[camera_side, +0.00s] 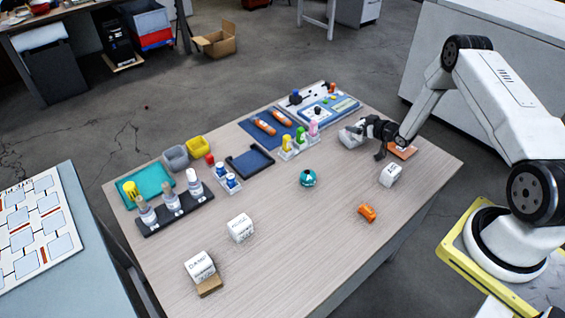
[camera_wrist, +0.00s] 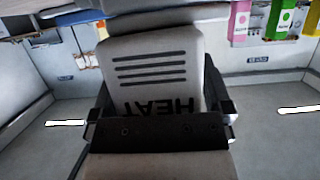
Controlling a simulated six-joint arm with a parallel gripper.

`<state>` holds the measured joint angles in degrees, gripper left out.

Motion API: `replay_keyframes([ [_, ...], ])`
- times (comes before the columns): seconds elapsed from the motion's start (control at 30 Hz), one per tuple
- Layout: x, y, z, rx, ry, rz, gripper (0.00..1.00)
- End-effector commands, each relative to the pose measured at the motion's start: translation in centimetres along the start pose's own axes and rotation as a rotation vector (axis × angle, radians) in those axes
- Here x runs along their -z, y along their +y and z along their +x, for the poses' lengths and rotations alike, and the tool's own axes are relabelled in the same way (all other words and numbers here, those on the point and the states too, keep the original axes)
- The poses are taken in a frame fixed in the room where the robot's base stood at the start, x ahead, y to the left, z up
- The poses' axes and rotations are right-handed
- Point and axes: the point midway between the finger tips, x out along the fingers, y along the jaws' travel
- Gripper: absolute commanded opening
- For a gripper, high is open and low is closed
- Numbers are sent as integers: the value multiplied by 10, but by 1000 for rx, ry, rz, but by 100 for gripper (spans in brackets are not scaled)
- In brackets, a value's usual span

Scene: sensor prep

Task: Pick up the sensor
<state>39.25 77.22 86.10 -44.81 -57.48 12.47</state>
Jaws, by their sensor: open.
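A small teal round item (camera_side: 308,178) and a small orange part (camera_side: 367,212) lie on the open middle of the table. My gripper (camera_side: 381,148) is open at the table's far right, beside a pale grey-white device (camera_side: 350,138). In the wrist view, a pale block with dark slots and upside-down "HEAT" lettering (camera_wrist: 150,70) fills the space between the fingers of my gripper (camera_wrist: 160,108). I cannot tell whether they touch it.
Pink, green and yellow bottles (camera_side: 300,136) stand left of my gripper. White boxes (camera_side: 240,228) sit on the wooden table (camera_side: 290,245); one (camera_side: 390,175) is near my gripper. A rack of vials (camera_side: 172,202) and bins (camera_side: 197,148) are at the left.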

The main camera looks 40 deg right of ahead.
Motion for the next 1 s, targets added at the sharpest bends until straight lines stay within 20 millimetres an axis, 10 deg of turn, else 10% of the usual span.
replay_keyframes([
  [0.3,0,0,0,0,0,0,100],
  [0.6,1,0,0,0,1,-1,12],
  [1.0,6,1,-2,-1,2,-2,12],
])
